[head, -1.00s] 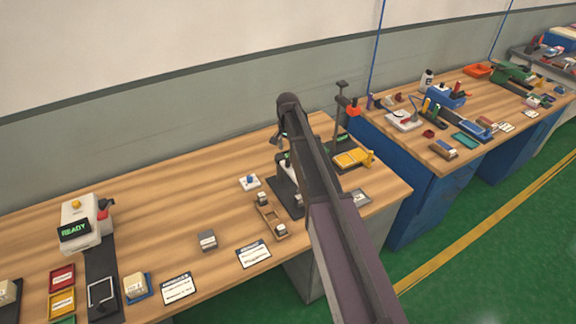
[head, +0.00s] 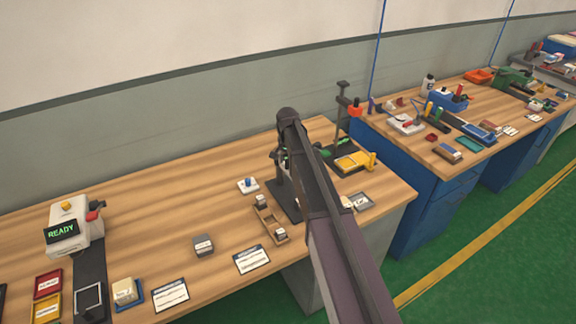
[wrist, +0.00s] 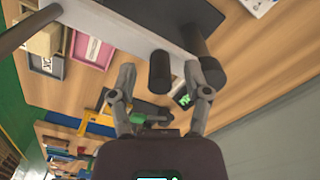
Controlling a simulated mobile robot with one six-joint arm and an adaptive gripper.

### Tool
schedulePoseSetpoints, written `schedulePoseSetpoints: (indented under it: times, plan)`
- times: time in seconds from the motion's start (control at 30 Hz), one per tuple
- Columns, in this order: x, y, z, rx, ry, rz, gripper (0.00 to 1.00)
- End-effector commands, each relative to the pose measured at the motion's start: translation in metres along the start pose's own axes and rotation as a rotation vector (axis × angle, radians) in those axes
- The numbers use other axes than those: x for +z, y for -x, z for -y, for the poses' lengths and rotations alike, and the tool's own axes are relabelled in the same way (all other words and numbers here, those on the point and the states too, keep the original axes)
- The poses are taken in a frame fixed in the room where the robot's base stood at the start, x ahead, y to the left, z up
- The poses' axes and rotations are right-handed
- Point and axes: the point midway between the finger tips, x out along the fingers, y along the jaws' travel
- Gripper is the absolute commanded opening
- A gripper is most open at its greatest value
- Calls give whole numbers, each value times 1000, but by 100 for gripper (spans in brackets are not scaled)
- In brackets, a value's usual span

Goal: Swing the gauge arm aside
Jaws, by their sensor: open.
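In the wrist view a pale grey bar (wrist: 135,36), which looks like the gauge arm, crosses the upper middle. A dark upright cylinder (wrist: 160,72) stands at its near end, with a larger dark cylinder (wrist: 197,45) to its right. My gripper (wrist: 162,78) is open, one finger on each side of the smaller cylinder. I cannot tell whether either finger touches it. In the head view the gauge's dark base (head: 284,203) stands on the wooden bench, and my arm hides most of the gauge and the gripper.
A small wooden tray (head: 270,226) lies in front of the base. A yellow fixture (head: 352,162) and a tall dark post (head: 341,110) stand to the right. The bench's left back is clear.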

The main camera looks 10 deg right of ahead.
Motion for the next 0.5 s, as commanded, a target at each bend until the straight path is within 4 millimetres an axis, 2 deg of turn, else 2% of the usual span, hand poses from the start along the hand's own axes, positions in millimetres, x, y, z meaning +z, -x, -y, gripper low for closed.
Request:
schedulePoseSetpoints:
  times: [0.37,0.4,0.5]
  plan:
    - [0,-2,0,0,0,0,62]
    - [0,-2,0,0,0,0,59]
    - [0,-2,0,0,0,0,30]
